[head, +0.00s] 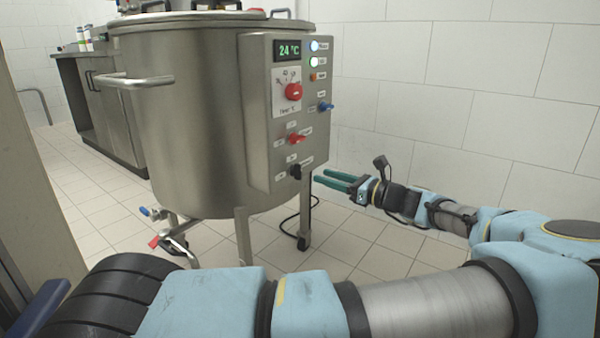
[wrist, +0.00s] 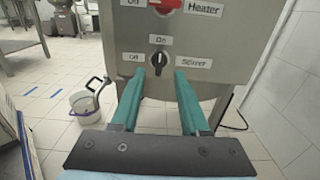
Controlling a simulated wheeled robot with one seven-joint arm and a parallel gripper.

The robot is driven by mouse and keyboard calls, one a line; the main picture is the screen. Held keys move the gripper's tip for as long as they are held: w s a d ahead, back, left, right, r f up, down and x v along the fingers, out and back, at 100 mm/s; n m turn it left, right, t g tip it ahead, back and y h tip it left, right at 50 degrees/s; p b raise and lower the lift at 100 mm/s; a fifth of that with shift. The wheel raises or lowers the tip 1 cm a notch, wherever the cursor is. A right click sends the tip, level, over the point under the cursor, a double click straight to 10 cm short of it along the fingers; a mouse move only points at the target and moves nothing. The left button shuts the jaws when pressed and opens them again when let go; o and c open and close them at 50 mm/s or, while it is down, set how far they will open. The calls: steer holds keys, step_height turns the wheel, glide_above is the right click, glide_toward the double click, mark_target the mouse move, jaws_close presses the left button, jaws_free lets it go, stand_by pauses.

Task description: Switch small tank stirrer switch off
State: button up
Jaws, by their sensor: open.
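The small tank (head: 190,110) is a steel vessel on legs with a control panel (head: 258,120) on its right side. The stirrer switch (head: 295,171) is a black knob at the bottom of the panel. In the wrist view the black stirrer switch (wrist: 159,60) sits below an "On" label, with "Off" to its left and "Stirrer" to its right. Its pointer looks upright, toward "On". My gripper (head: 335,181) has green fingers and is open and empty. In the wrist view my gripper (wrist: 161,82) has its fingertips on either side of the switch, seemingly short of it.
A red heater switch (head: 297,139) sits just above the stirrer switch. A red dial (head: 294,91) and a blue switch (head: 326,107) are higher up. A white bucket (wrist: 86,104) stands on the floor. A tiled wall is at right.

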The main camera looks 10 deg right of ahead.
mark_target(301, 169)
steer(key=b+x, duration=0.2)
steer(key=x, duration=0.6)
steer(key=shift+a, duration=0.1)
jaws_close()
stand_by(0.4)
